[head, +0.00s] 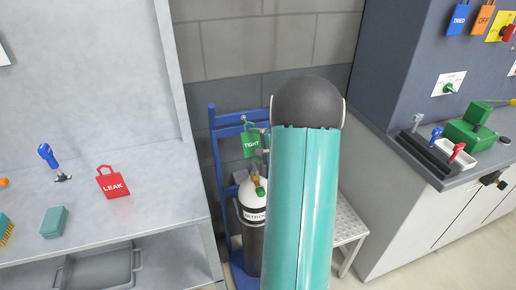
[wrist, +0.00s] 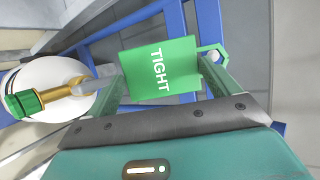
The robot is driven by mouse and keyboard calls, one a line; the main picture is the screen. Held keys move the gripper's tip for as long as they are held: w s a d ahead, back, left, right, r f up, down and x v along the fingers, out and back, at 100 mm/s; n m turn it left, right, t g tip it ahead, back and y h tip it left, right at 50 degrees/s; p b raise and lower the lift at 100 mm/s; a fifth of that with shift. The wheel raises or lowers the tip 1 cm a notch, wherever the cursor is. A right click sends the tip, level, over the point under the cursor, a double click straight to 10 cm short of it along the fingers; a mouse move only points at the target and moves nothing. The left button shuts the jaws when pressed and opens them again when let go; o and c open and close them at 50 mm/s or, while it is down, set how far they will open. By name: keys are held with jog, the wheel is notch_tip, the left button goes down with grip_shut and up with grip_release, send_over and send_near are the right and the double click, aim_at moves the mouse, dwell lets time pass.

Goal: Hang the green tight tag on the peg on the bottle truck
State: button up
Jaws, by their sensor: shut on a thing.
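The green tag marked TIGHT (wrist: 160,68) is between the fingers of my gripper (wrist: 164,80), which is shut on it. In the wrist view its open loop is at the right end, and the pale round tip of the peg (wrist: 213,56) shows inside the loop's outline. I cannot tell whether the loop bears on the peg. In the head view the tag (head: 250,144) is upright at the blue bottle truck (head: 216,165), just below the peg (head: 244,118). My teal arm hides most of my gripper there.
A gas bottle (head: 251,213) with a brass valve and green knob stands in the truck, close beside my gripper. A red LEAK tag (head: 113,182) lies on the left bench. A grey step (head: 347,226) stands right of my arm. Another bench (head: 430,168) with tools is at right.

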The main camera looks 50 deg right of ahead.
jog(key=shift+w+d+f, duration=0.1)
jog(key=shift+w+d, duration=0.3)
jog(key=shift+w, duration=0.35)
jog(key=shift+w+d, duration=0.35)
jog(key=shift+w, duration=0.35)
jog(key=shift+w+d+f, duration=0.35)
jog(key=shift+w+f, duration=0.2)
jog(key=o, duration=0.7)
jog(key=shift+o, duration=0.2)
send_near(254, 141)
jog(key=shift+s+d, duration=0.25)
jog(key=shift+s, duration=0.7)
